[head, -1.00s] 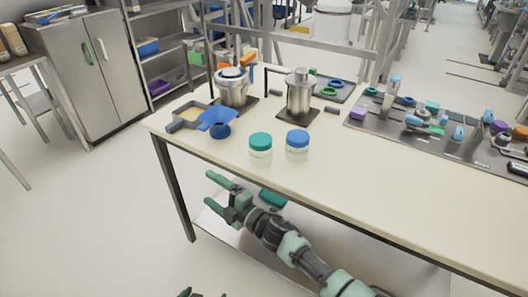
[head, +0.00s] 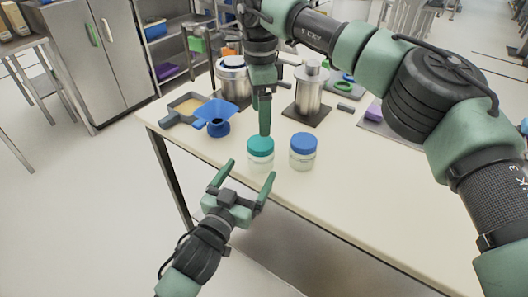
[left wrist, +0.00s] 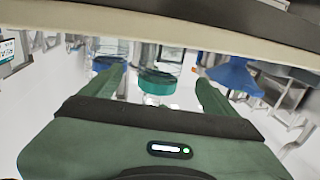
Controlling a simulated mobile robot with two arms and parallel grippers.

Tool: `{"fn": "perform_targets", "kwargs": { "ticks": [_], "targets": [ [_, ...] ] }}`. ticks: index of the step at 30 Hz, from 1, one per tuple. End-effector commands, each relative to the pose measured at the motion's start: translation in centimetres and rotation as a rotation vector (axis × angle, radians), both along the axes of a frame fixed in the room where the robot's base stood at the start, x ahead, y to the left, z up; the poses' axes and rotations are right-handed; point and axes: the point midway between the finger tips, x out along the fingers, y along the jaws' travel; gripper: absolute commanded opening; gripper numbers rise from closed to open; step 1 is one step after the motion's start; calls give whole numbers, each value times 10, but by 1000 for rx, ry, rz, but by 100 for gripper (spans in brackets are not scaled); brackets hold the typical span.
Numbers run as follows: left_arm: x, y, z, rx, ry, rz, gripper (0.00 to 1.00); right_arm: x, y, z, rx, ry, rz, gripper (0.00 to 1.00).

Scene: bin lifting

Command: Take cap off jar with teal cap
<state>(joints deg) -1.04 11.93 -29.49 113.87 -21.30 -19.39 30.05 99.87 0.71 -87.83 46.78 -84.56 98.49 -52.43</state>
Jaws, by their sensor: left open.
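The jar with the teal cap (head: 260,148) stands upright near the table's front edge, clear below its cap. In the left wrist view the teal cap (left wrist: 157,81) shows upside down between the finger ends. My left gripper (head: 250,170) is open and empty, in front of the jar and apart from it, one finger to each side. My right gripper (head: 265,131) points straight down just above the teal cap. Its fingers line up one behind the other, so their opening and any contact with the cap cannot be made out.
A jar with a blue cap (head: 303,150) stands close to the right of the teal one. A blue funnel (head: 217,118), a shallow tray (head: 186,105) and metal vessels (head: 312,90) stand behind. The table (head: 360,185) is clear to the front right.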

Motion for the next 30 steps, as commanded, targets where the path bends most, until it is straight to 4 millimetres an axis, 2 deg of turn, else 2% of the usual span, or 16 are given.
{"fn": "perform_targets", "kwargs": {
  "ticks": [13,18,26,29,30],
  "targets": [
    [57,-25,0,-1,0,-1,89,0,0,-1,3,1,-1,80],
    [66,-29,0,0,1,-1,89,0,1,-1,4,2,-1,80],
    [67,-29,0,0,1,-1,89,0,1,-1,4,3,-1,80],
    [67,-29,0,-1,1,0,64,0,1,-1,4,3,-1,80],
    [67,-29,0,-1,1,0,53,0,1,-1,4,3,-1,80]
  ]
}}
